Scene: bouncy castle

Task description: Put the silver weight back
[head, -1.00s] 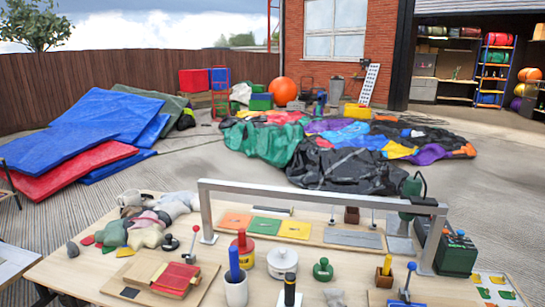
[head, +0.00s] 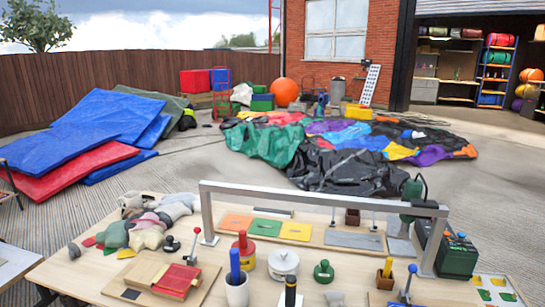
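A pale silvery round body with a knob on top (head: 283,265) stands on the workbench (head: 80,272) near its front middle. It may be the silver weight, but I cannot tell for sure. A small grey object (head: 335,298) lies at the bottom edge of the head view, partly cut off; its form is unclear. A green knobbed piece (head: 323,272) stands just right of the pale one. Neither of my grippers is in view.
A red-topped tin (head: 243,248), a grey cup with a blue handle (head: 237,290) and a red press block (head: 175,280) crowd the front. A green machine (head: 458,255) stands right.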

